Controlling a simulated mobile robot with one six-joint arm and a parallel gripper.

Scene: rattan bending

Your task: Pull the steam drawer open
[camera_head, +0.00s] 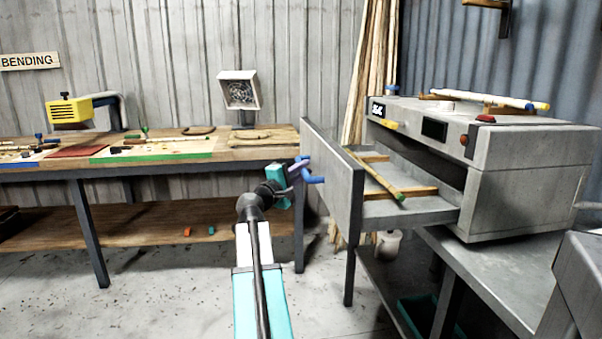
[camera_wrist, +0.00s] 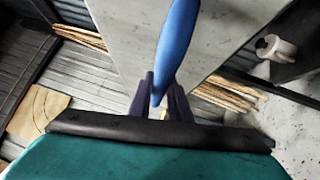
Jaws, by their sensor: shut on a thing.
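The steam drawer (camera_head: 330,184) is a grey drawer that stands well out of the grey steam box (camera_head: 530,170) at the right. A rattan pole (camera_head: 378,176) with a green end lies across light wooden slats inside it. Its blue handle (camera_head: 314,179) sits on the drawer's front panel, and the handle also shows in the wrist view (camera_wrist: 178,45). My gripper (camera_head: 299,170) is at the handle, and in the wrist view its dark fingers (camera_wrist: 161,100) are shut on it from both sides. The fingertips are partly hidden by the handle.
A workbench (camera_head: 265,150) with tools, a green-edged board and a small fan (camera_head: 239,92) stands along the wall at left. A metal table (camera_head: 490,285) carries the steam box. Tall wooden strips (camera_head: 368,75) lean behind the drawer. Open floor lies at the lower left.

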